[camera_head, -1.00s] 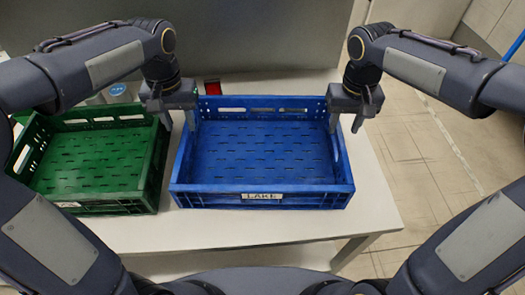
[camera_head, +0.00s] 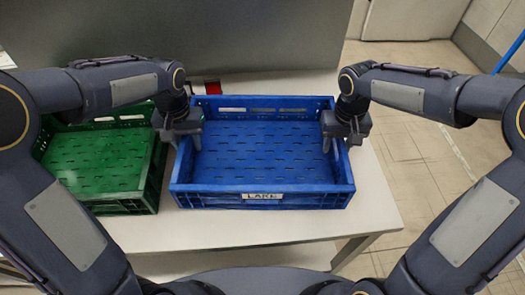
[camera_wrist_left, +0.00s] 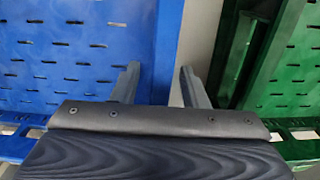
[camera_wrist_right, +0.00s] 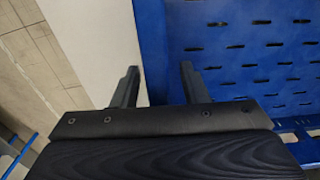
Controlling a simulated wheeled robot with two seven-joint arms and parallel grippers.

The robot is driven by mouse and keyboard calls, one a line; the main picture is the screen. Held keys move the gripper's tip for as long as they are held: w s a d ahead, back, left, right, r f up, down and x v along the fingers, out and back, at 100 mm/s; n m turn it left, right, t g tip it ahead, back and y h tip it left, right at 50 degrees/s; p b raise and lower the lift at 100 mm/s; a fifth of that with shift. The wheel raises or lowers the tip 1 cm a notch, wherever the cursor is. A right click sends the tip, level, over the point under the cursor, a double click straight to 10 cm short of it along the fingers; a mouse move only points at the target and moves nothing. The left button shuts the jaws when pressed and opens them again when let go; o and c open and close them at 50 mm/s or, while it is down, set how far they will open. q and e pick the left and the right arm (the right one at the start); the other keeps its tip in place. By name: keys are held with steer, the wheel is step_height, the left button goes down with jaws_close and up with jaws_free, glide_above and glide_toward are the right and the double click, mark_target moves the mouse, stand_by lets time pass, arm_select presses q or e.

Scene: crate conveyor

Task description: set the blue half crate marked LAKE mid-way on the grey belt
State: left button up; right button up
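The blue half crate (camera_head: 262,205) stands upright on a white table, its LAKE label on the side facing me. It looks empty. My left gripper (camera_head: 184,138) is at its left wall; in the left wrist view the open fingers (camera_wrist_left: 158,85) stand either side of that wall (camera_wrist_left: 166,50). My right gripper (camera_head: 341,140) is at its right wall; in the right wrist view the open fingers (camera_wrist_right: 157,85) stand either side of that wall (camera_wrist_right: 152,50). I see gaps between fingers and walls. I cannot make out a grey belt.
A green crate (camera_head: 150,190) stands close to the left of the blue crate; the left gripper's outer finger is in the narrow gap between them. The white table (camera_head: 370,215) is clear at the right and front. A small red and black item (camera_head: 212,87) is behind the blue crate.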

arm_select(q)
steer(key=shift+c, duration=0.3)
arm_select(e)
steer(key=shift+c, duration=0.3)
arm_select(q)
jaws_close()
arm_select(e)
jaws_close()
arm_select(q)
steer(key=shift+r, duration=0.2)
arm_select(e)
steer(key=shift+r, duration=0.15)
